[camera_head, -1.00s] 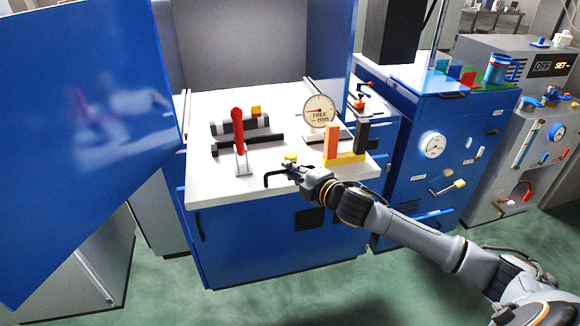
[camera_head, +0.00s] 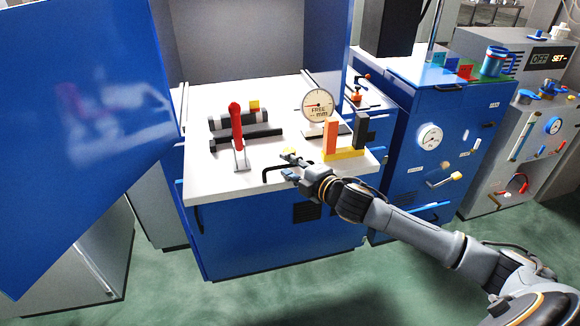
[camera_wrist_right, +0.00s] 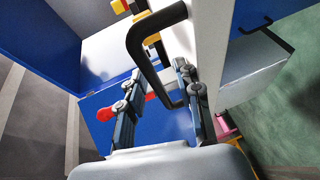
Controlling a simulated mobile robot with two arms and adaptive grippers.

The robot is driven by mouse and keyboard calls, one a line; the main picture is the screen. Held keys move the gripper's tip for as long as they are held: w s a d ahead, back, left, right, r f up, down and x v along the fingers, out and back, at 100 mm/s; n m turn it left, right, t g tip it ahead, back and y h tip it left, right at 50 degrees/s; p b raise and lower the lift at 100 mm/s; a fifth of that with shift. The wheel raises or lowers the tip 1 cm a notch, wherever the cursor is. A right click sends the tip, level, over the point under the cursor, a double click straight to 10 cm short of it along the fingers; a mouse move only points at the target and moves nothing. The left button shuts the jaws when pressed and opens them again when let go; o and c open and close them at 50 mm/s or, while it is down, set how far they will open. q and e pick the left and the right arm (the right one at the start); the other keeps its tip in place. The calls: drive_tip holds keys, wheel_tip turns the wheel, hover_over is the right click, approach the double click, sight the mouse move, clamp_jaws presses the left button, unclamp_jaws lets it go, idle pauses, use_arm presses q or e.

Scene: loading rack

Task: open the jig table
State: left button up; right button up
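The jig table is a white slab (camera_head: 222,187) on a blue cabinet, with a black bar handle (camera_head: 266,173) at its front edge. My right gripper (camera_head: 291,165) is at this handle, coming in from the right. In the right wrist view, the black handle (camera_wrist_right: 150,68) runs between the two fingers of the gripper (camera_wrist_right: 160,88). The fingers are spread, one on each side of it, and gaps show beside the bar. Whether either finger touches it is hard to tell. The slab edge (camera_wrist_right: 208,45) is close by. My left gripper is not in view.
On the slab stand a red lever clamp (camera_head: 237,128), a dial gauge (camera_head: 318,106) and an orange block (camera_head: 331,138) on a yellow base. A blue door (camera_head: 80,140) stands open at left. A blue cabinet (camera_head: 425,175) is at right. Green floor in front is free.

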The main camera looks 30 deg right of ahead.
drive_tip(key=v, duration=1.2)
idle(0.6)
drive_tip(key=s+d+f+m+g+h+b, duration=0.1)
drive_tip(key=s+d+f+m+g+h, duration=0.2)
drive_tip(key=f, duration=0.8)
drive_tip(key=s+d+f+m+g, duration=0.1)
drive_tip(key=s+d+f+m, duration=0.3)
drive_tip(key=f, duration=0.7)
drive_tip(key=d+f+m+g+h+b, duration=0.1)
drive_tip(key=d+f+m+h, duration=0.15)
drive_tip(key=d+f, duration=0.6)
drive_tip(key=s+a+f+m+g, duration=0.2)
drive_tip(key=s+a+f, duration=0.3)
drive_tip(key=f, duration=0.4)
drive_tip(key=s+a+f+m+g+y, duration=0.1)
drive_tip(key=s+a+f+g, duration=0.15)
drive_tip(key=s+f, duration=0.6)
drive_tip(key=s+a+f+m+g, duration=0.2)
drive_tip(key=s+a+f, duration=0.3)
drive_tip(key=f, duration=0.4)
drive_tip(key=s+a+f+m+g+y, duration=0.1)
drive_tip(key=s+a+f, duration=0.3)
drive_tip(key=s+a, duration=0.2)
drive_tip(key=s+a+f+m+g+b, duration=0.1)
drive_tip(key=s+a+f, duration=0.4)
drive_tip(key=s, duration=0.6)
drive_tip(key=shift+a+g+y, duration=0.35)
drive_tip(key=shift+a+g, duration=0.3)
drive_tip(key=shift+a, duration=0.4)
